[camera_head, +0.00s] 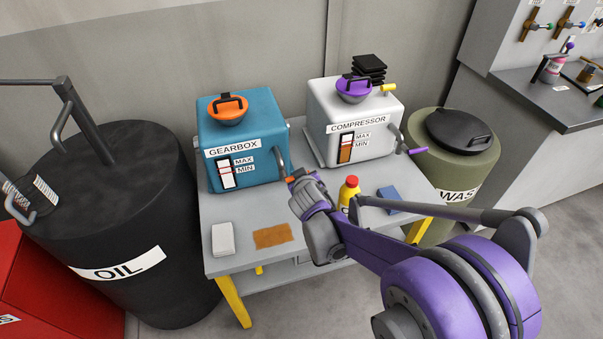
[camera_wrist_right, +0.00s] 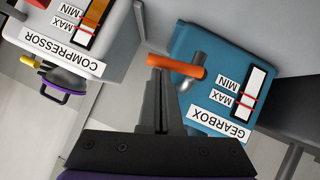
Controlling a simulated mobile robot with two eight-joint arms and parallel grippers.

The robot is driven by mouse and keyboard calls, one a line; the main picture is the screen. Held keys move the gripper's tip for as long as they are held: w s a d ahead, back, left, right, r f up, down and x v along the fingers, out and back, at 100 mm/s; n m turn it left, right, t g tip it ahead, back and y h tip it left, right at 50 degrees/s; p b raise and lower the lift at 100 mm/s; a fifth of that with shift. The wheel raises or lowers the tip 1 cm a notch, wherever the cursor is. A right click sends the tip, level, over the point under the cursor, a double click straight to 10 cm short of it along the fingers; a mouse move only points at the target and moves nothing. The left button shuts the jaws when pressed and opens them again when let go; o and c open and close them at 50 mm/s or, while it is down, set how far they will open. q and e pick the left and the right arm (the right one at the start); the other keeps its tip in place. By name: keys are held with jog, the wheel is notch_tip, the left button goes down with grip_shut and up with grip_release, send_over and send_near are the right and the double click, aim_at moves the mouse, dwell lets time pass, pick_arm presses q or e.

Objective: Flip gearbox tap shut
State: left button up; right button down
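The blue gearbox (camera_head: 240,143) stands on the left of the grey table, with an orange-capped top and a MAX/MIN gauge. Its grey tap pipe bends down on its right side and ends in an orange tap handle (camera_head: 289,180). My right gripper (camera_head: 296,177) is at this handle. In the right wrist view the orange handle (camera_wrist_right: 180,67) lies crosswise at the tips of my right gripper (camera_wrist_right: 160,72). Its fingers look shut together and touch or nearly touch the handle; I see no grip around it. My left gripper is not in view.
The white compressor (camera_head: 350,112) with a purple tap (camera_head: 416,151) stands to the right. A red-capped bottle (camera_head: 349,191), blue cloth (camera_head: 389,197), brown cloth (camera_head: 272,236) and white block (camera_head: 223,239) lie on the table (camera_head: 240,212). An oil drum (camera_head: 105,210) and waste drum (camera_head: 470,166) flank it.

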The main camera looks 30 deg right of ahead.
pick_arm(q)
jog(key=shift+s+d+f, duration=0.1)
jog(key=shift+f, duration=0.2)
pick_arm(e)
jog(key=shift+s+d+f, duration=0.1)
jog(key=shift+d+f, duration=0.15)
jog(key=shift+f, duration=0.1)
pick_arm(q)
jog(key=shift+b, duration=0.3)
pick_arm(e)
jog(key=shift+f, duration=0.1)
